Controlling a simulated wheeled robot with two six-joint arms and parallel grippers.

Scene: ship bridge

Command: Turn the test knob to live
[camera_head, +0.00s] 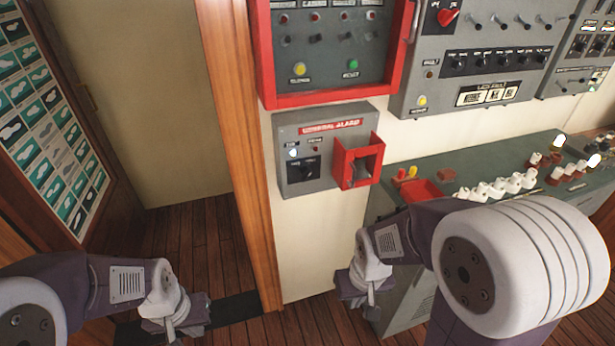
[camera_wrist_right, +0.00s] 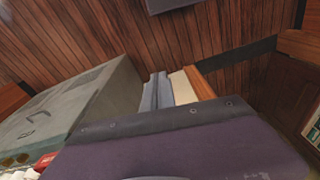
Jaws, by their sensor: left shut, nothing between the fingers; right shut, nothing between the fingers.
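A grey general alarm box (camera_head: 328,118) is mounted on the cream wall in the head view. A black knob (camera_head: 308,171) sits on its lower left front, below a lit white lamp (camera_head: 294,153). The knob's labels are too small to read. A red guard (camera_head: 358,160) surrounds a switch on the box's right side. My right gripper (camera_head: 357,300) is shut and empty, low in front of the wall, well below the box. It also shows in the right wrist view (camera_wrist_right: 157,90). My left gripper (camera_head: 172,328) is shut and empty at the lower left, away from the box.
A red-framed panel (camera_head: 330,50) hangs above the box. A grey-green console (camera_head: 480,165) with several white knobs stands to the right, close to my right arm. A wooden door post (camera_head: 240,140) is left of the box. Open wooden floor (camera_head: 190,235) lies beyond it.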

